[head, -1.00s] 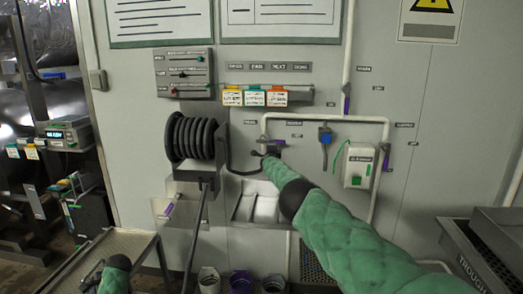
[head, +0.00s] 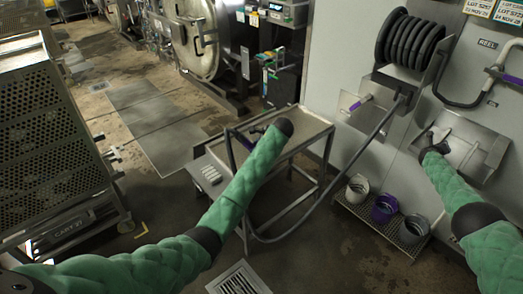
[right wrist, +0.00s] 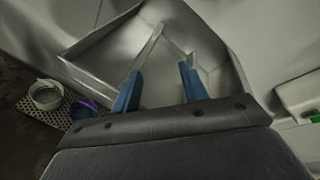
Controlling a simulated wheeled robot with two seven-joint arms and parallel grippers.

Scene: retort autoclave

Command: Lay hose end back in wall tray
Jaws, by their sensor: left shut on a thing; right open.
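My left gripper (head: 257,130) is shut, at the end of my outstretched left arm, above the metal table. It seems to hold the hose end, which is small and dark here and partly hidden. The black hose (head: 337,178) runs from the wall reel down in a low loop and passes behind my left arm. The grey metal wall tray (head: 477,137) is at the right of the head view. My right gripper (right wrist: 160,72) is open and empty, with its blue fingers pointing into this tray (right wrist: 205,37), which has a thin metal divider.
Several buckets (head: 385,208) stand on a floor grate below. The metal table (head: 310,128) stands left of the trays. A perforated cart (head: 55,130) is at far left.

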